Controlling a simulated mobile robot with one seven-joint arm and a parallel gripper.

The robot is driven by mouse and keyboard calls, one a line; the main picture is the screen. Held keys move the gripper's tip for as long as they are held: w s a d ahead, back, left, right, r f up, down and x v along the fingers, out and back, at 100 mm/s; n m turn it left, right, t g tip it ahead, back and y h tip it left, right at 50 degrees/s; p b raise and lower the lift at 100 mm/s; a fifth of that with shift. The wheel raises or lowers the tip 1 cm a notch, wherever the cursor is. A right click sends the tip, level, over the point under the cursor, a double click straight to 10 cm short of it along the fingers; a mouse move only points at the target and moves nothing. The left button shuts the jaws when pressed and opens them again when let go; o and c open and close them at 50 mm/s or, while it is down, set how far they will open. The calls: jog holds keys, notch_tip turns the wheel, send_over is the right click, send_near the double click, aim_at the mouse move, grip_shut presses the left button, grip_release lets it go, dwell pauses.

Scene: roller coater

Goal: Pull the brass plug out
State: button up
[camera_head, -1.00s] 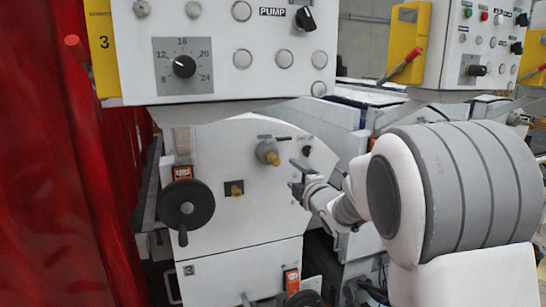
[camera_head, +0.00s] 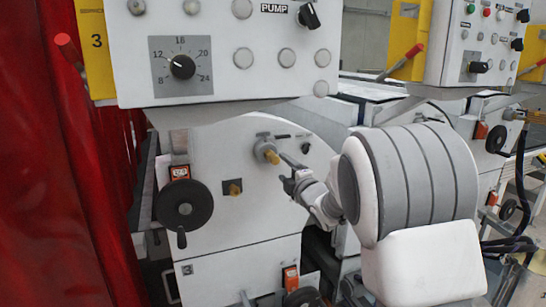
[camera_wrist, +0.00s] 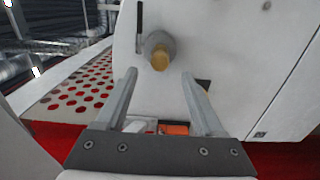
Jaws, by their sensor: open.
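A brass plug (camera_head: 272,157) sticks out of a round grey socket (camera_head: 261,146) on the white machine side panel. In the wrist view the same brass plug (camera_wrist: 160,59) points toward me, ahead of the fingertips and between their lines. A second brass piece (camera_head: 235,189) sits lower left on a dark square plate. My gripper (camera_head: 287,168) is just right of the upper plug in the head view. In the wrist view my gripper (camera_wrist: 158,76) is open, with nothing between its fingers. I cannot tell whether a finger touches the plug.
A black handwheel (camera_head: 185,206) stands out at the panel's left. The control box (camera_head: 215,75) overhangs above. A red curtain (camera_head: 60,180) hangs at the left. A perforated plate (camera_wrist: 80,92) lies left of the fingers in the wrist view.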

aim_at(276, 162)
jog(key=x, duration=0.6)
jog(key=shift+f, duration=0.1)
jog(key=shift+w+a, duration=0.25)
jog(key=shift+w, duration=0.35)
jog(key=shift+b, duration=1.05)
dwell(0.4)
grip_shut()
dwell(0.4)
jog(key=shift+s, duration=0.1)
dwell(1.2)
jog(key=shift+b+v, duration=2)
jog(key=shift+v, duration=0.9)
